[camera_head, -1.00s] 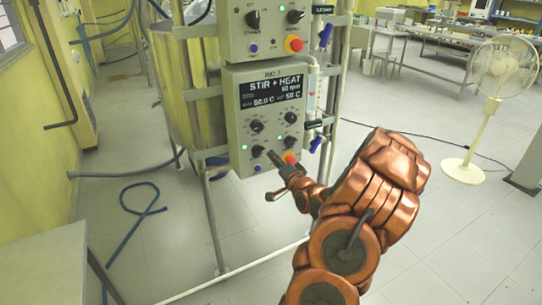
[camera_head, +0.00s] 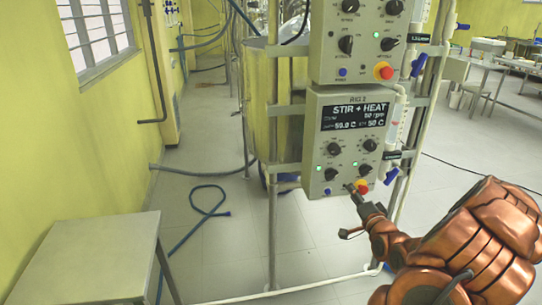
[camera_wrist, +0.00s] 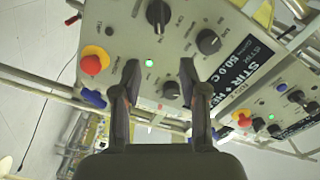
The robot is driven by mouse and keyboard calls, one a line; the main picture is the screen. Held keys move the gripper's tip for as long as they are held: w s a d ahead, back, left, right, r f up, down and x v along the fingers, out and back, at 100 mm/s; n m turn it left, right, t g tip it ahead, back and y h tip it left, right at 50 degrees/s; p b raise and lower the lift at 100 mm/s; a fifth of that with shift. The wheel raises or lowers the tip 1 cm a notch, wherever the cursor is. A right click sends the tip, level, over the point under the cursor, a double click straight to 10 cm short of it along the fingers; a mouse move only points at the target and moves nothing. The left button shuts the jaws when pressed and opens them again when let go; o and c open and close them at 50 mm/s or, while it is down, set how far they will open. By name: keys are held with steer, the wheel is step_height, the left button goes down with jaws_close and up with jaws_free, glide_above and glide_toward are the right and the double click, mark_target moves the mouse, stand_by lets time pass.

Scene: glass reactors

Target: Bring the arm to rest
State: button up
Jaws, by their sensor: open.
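My copper-coloured arm (camera_head: 465,245) reaches in from the lower right of the head view, bent, toward a grey control box. My gripper (camera_head: 352,190) is at the box's lower right, by the red and yellow button; whether it touches cannot be told. In the wrist view my gripper (camera_wrist: 160,82) has its two dark fingers apart, with nothing between them but the box face behind.
A second control box (camera_head: 325,45) sits directly above on the same metal frame (camera_head: 272,240). A grey table (camera_head: 90,255) stands at lower left. A blue hose (camera_head: 205,215) lies on the floor. The floor between table and frame is otherwise clear.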

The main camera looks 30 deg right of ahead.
steer(key=w+a+f+n+g+y, duration=0.25)
steer(key=w+a+n+g, duration=0.2)
steer(key=a, duration=0.35)
steer(key=s+a+n+g+p, duration=0.25)
steer(key=a+n+g, duration=0.2)
steer(key=a, duration=0.55)
steer(key=s+a+r+n+g+y, duration=0.1)
steer(key=s+a+r+n+g, duration=0.2)
steer(key=s+a, duration=0.9)
steer(key=s+a+r+n+g+y+p, duration=0.1)
steer(key=s+a+r+n+g, duration=0.3)
steer(key=s+a, duration=0.8)
steer(key=s+r+g+y, duration=0.1)
steer(key=s+r+g, duration=0.1)
steer(key=s+r, duration=0.1)
steer(key=shift+s+g, duration=0.4)
steer(key=shift+s, duration=0.35)
